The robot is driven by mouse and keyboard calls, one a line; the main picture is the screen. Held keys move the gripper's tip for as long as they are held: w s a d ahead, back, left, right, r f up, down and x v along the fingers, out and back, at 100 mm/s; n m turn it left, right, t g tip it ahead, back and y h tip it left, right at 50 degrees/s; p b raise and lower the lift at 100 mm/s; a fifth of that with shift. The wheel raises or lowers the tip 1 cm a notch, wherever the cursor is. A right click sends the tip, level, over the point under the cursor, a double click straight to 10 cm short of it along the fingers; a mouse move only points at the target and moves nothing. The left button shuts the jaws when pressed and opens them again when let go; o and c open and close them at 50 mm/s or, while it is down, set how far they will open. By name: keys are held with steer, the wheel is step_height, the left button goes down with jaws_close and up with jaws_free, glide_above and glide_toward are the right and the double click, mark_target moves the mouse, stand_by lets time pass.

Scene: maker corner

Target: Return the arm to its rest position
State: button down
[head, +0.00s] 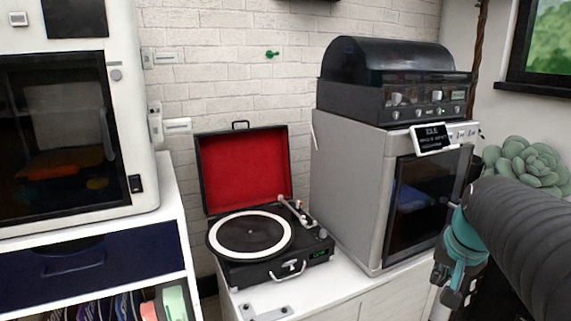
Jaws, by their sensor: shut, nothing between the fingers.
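My arm comes in from the right edge in a dark ribbed sleeve, with a teal joint at its end. My gripper (450,296) is at the lower right, beyond that joint, small and partly hidden by it. It is shut and holds nothing.
An open record player (268,262) with a red-lined lid stands on the white cabinet top (345,288). A black domed unit (390,75) sits on the grey machine. A green succulent (525,160) is close behind my arm. A white machine (150,120) stands left.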

steer(key=s+a+f+n, duration=0.2)
steer(key=s+a+n, duration=0.1)
steer(key=s+a, duration=0.3)
steer(key=s+a+f+n+y, duration=0.1)
steer(key=s+a+f+n, duration=0.1)
steer(key=s+a, duration=0.3)
steer(key=a+n, duration=0.1)
steer(key=a, duration=0.3)
steer(key=shift+s+a+f+n+t, duration=0.35)
steer(key=shift+s+f+n+t, duration=0.05)
steer(key=shift+a, duration=0.1)
